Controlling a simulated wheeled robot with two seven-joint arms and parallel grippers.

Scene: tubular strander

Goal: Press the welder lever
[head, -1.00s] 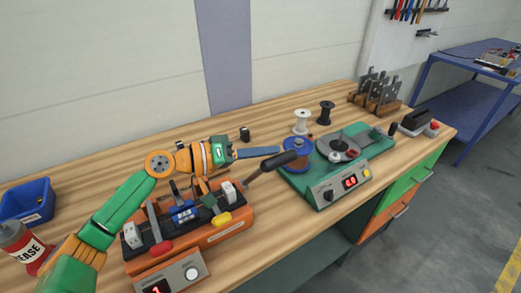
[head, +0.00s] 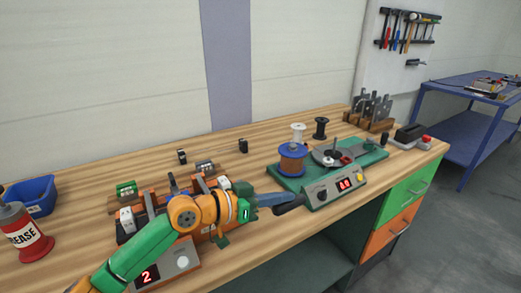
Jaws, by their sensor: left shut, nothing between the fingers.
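The orange welder (head: 155,203) stands on the left half of the wooden bench, with a grey front panel whose red display reads 2. Its black lever handle (head: 289,206) sticks out to the right, low and near the bench's front edge. My left gripper (head: 288,197) has blue fingers that are shut and empty. In the picture the fingertips lie at the upper side of the lever handle; they look to be touching it, but I cannot be sure. My left arm hides much of the welder's middle and the lever's base. My right gripper is not in view.
Right of the lever stands a green winding unit (head: 329,198) with a blue-flanged copper spool (head: 291,160). White (head: 298,132) and black (head: 320,128) spools stand behind. A blue bin (head: 30,196) and grease can (head: 24,236) are at far left.

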